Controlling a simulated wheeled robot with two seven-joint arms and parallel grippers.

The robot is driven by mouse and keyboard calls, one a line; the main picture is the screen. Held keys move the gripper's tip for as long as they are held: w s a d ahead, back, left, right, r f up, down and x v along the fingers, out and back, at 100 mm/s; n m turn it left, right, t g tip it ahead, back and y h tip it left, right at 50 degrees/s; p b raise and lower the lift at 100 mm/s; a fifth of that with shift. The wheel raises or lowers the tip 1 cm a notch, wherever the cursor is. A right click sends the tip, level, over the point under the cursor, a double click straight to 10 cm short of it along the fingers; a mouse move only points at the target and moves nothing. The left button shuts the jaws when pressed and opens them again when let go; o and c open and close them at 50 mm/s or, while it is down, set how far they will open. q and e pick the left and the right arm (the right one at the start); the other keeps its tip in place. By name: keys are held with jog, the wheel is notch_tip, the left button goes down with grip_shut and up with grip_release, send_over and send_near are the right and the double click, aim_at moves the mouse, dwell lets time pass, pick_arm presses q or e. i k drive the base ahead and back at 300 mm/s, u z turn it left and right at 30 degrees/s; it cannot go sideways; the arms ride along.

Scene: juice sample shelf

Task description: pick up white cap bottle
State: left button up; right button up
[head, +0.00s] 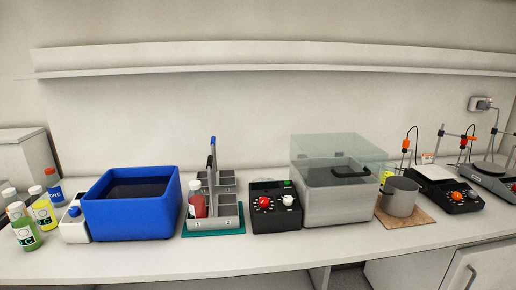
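Several bottles with pale or white caps stand together at the far left of the counter. A bottle with green liquid (25,232) is at the front of them. A bottle with yellow liquid (43,211) stands just behind it to the right. Another pale-capped bottle (9,197) is partly hidden behind these at the left edge. A bottle with an orange cap and a blue label (54,188) stands farther back. Neither of my grippers is in view.
A blue tub (130,220) and a white device (74,230) stand right of the bottles. A grey caddy (226,210) holds a red bottle (197,203). A black controller (275,222), clear-lidded bath (336,205) and metal pot (399,199) follow. The front counter strip is clear.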

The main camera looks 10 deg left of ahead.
aim_at(41, 205)
jog(key=u, duration=1.7)
